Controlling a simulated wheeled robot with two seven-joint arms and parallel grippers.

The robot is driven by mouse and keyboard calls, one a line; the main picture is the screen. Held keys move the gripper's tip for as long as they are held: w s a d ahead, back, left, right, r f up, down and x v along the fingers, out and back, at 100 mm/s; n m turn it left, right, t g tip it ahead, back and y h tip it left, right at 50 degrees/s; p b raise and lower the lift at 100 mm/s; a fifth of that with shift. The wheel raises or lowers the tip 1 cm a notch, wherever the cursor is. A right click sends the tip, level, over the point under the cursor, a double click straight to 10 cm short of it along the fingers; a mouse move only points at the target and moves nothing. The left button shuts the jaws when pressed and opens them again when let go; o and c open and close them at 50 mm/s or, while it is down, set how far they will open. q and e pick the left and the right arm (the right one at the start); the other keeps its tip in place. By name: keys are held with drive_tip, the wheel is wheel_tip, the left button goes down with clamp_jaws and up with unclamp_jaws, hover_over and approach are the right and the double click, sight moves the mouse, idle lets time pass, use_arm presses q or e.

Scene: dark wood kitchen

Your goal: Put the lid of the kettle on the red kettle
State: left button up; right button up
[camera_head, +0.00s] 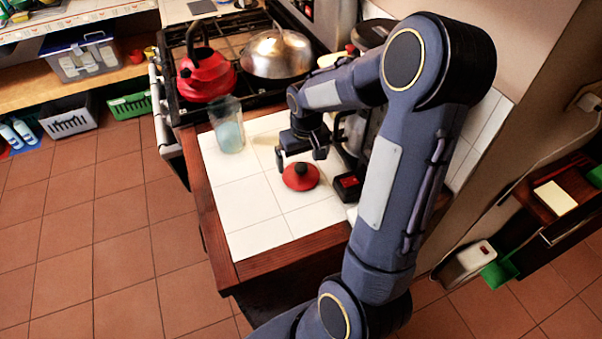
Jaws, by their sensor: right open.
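The red kettle (205,76) stands on the stove at the upper left, with its dark handle arched over the top. The red lid (300,178) with a black knob lies on the white tiled counter. My right gripper (300,159) is open just above the lid, close to its knob. I cannot tell whether the fingers touch the knob. My left gripper is not in view.
A clear glass (229,126) stands on the counter near the stove. A shiny metal pan lid (276,54) is on the stove. A small red and black object (347,186) lies right of the lid. The tiled counter (247,205) is free at the front left.

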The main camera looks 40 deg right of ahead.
sight(301, 166)
drive_tip(key=f, duration=0.3)
drive_tip(key=f+p, duration=0.1)
drive_tip(key=f, duration=0.1)
drive_tip(key=shift+w, duration=0.35)
drive_tip(key=c, duration=0.8)
drive_tip(key=shift+o, duration=0.2)
drive_tip(key=shift+r, duration=0.15)
drive_tip(key=shift+r, duration=0.3)
wheel_tip(301, 166, up, 2)
drive_tip(key=shift+r, duration=0.15)
drive_tip(key=s+a+r+b, duration=0.2)
drive_tip(key=s+a+r, duration=0.7)
drive_tip(key=s, duration=0.1)
drive_tip(key=shift+s+a+r+b, duration=0.2)
drive_tip(key=shift+a+r+b, duration=0.1)
drive_tip(key=shift+r, duration=0.1)
